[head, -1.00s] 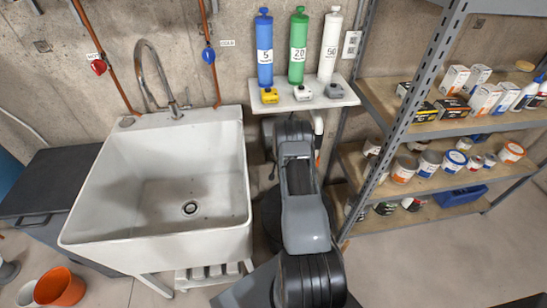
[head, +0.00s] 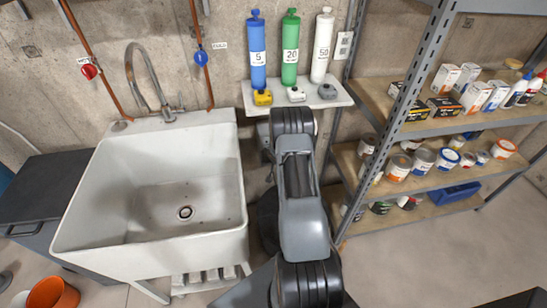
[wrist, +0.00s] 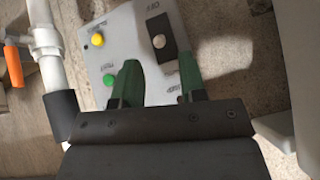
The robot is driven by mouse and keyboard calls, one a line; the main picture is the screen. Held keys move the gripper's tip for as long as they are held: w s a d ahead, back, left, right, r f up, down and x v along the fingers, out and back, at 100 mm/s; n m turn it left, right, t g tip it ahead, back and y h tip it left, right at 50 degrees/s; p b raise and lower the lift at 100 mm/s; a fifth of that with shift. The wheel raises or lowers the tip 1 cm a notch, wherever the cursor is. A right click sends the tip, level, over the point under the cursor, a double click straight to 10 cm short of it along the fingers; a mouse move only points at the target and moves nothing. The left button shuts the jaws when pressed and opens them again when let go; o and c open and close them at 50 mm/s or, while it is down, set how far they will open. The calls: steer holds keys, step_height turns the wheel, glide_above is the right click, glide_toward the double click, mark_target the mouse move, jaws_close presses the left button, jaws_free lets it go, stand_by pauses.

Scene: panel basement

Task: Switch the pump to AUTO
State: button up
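In the wrist view, a pale grey control box (wrist: 118,35) shows at an angle. It has a yellow button (wrist: 97,40), a green button (wrist: 109,79) and a black switch plate (wrist: 172,44) with a small pale toggle (wrist: 158,41). A label reading OFF stands beside the plate's upper end; another label near the fingers is too small to read. My gripper (wrist: 160,60) has two green fingers, apart, with nothing seen between them. The head view does not show the box or the fingers.
In the wrist view, a white pipe (wrist: 48,50) with an orange valve handle (wrist: 14,66) runs left of the box. In the head view, a sink (head: 215,215) stands left of my arm, a small shelf (head: 335,97) with bottles behind, and metal shelving (head: 395,140) right.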

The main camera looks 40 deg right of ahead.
steer(key=v, duration=0.7)
steer(key=shift+s+r, duration=0.25)
steer(key=shift+r, duration=0.05)
steer(key=s+a+r+n+g, duration=0.1)
steer(key=s+a+g, duration=0.15)
steer(key=s, duration=0.25)
steer(key=s+a+r+g, duration=0.1)
steer(key=s+g, duration=0.2)
steer(key=s, duration=0.2)
steer(key=s+a+r+n+t+y, duration=0.1)
steer(key=s+a+r+n, duration=0.2)
steer(key=s+a+r, duration=0.3)
steer(key=s+a+r+n+y+p, duration=0.1)
steer(key=s+a+r+n, duration=0.2)
steer(key=a+r, duration=1.4)
steer(key=s+r, duration=0.1)
steer(key=s, duration=0.2)
steer(key=shift+a+t, duration=0.25)
steer(key=shift+t, duration=0.1)
